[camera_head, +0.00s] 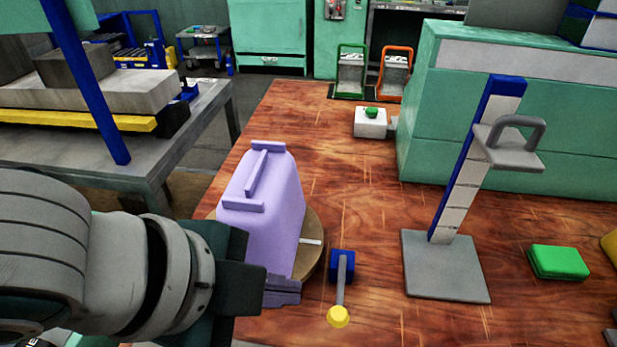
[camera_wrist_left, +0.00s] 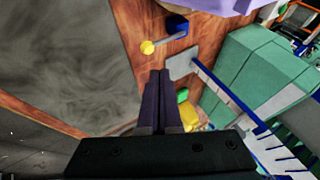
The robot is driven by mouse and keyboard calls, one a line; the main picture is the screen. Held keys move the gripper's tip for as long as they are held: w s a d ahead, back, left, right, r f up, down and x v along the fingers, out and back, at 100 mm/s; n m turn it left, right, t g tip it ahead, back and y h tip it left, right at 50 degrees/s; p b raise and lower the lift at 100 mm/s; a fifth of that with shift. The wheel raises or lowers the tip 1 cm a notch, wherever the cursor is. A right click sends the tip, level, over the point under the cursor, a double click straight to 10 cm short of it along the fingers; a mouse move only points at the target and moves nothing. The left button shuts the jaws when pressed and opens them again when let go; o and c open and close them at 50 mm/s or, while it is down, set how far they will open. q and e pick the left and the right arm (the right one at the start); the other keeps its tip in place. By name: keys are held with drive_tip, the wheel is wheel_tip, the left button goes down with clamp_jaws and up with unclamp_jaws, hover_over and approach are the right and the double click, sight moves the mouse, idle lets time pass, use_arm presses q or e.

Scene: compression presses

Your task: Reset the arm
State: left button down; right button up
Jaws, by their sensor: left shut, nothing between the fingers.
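My left gripper (camera_head: 283,290) comes in from the left in the head view, its fingers shut and empty. In the left wrist view its closed fingers (camera_wrist_left: 158,100) point out over the table. A lilac case-shaped block (camera_head: 262,210) stands just beyond the fingers on a round wooden disc (camera_head: 312,250). I cannot tell if the fingers touch the disc. A lever with a blue base (camera_head: 343,262) and yellow knob (camera_head: 338,316) sits right of the gripper; it also shows in the left wrist view (camera_wrist_left: 148,47). My right gripper is not in view.
A blue and white upright stand (camera_head: 462,180) with a grey base is on the wooden table (camera_head: 345,190). A green block (camera_head: 559,262) lies to its right. A large green machine (camera_head: 510,110) fills the back right. A white button box (camera_head: 371,121) stands at the back.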

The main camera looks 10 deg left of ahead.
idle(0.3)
use_arm(q)
drive_tip(key=s+r+n+p, duration=0.2)
drive_tip(key=s+r+n, duration=0.25)
drive_tip(key=n, duration=0.35)
drive_tip(key=s+a+n+g+y, duration=0.2)
drive_tip(key=s+a+n+y, duration=0.3)
drive_tip(key=s+a+n, duration=0.6)
wheel_tip(320, 180, up, 38)
drive_tip(key=w+a+m+p, duration=0.1)
drive_tip(key=w+m+p, duration=0.1)
drive_tip(key=p, duration=3.6)
drive_tip(key=shift+w+p, duration=0.35)
drive_tip(key=shift+w, duration=0.1)
